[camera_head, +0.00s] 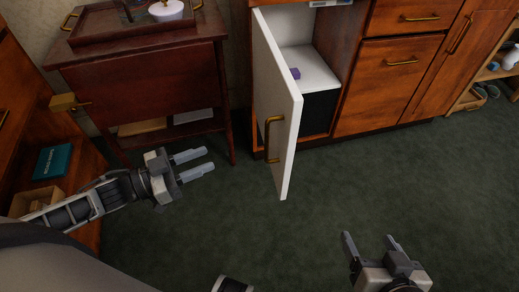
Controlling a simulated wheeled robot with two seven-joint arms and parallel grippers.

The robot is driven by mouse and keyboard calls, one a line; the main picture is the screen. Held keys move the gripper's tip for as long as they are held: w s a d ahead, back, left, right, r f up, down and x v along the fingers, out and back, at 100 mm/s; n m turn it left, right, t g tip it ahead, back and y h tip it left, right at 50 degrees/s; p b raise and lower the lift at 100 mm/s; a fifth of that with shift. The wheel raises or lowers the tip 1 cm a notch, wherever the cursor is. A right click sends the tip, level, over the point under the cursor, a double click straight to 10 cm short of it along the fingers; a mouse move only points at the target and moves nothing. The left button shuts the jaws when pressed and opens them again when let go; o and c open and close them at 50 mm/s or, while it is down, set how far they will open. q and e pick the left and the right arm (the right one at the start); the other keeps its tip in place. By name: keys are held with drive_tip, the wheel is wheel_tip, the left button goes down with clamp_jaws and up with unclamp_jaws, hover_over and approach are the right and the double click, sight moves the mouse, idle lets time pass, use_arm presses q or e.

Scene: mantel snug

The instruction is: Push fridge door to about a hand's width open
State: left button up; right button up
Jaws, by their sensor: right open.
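My right gripper (369,238) is open and empty at the bottom right, in front of the cabinets and clear of the door.
A dark red wooden side table (135,79) with a tray (128,24) on top stands left of the fridge. Wooden drawers and cupboards (390,68) run to the right. A shelf with a teal book (52,161) is at the left. The green carpet (330,190) is clear.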

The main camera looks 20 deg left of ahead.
use_arm(q)
drive_tip(key=b+x, duration=0.1)
drive_tip(key=x, duration=1.4)
drive_tip(key=shift+d+r+m+g+h+b, duration=0.15)
drive_tip(key=shift+d+m+g+h+b, duration=0.15)
drive_tip(key=shift+m+h, duration=0.1)
use_arm(e)
drive_tip(key=f, duration=0.3)
drive_tip(key=shift+w+a+g, duration=0.15)
drive_tip(key=shift+a+g, duration=0.2)
drive_tip(key=shift+g, duration=0.05)
use_arm(q)
drive_tip(key=shift+s, duration=0.15)
clamp_jaws()
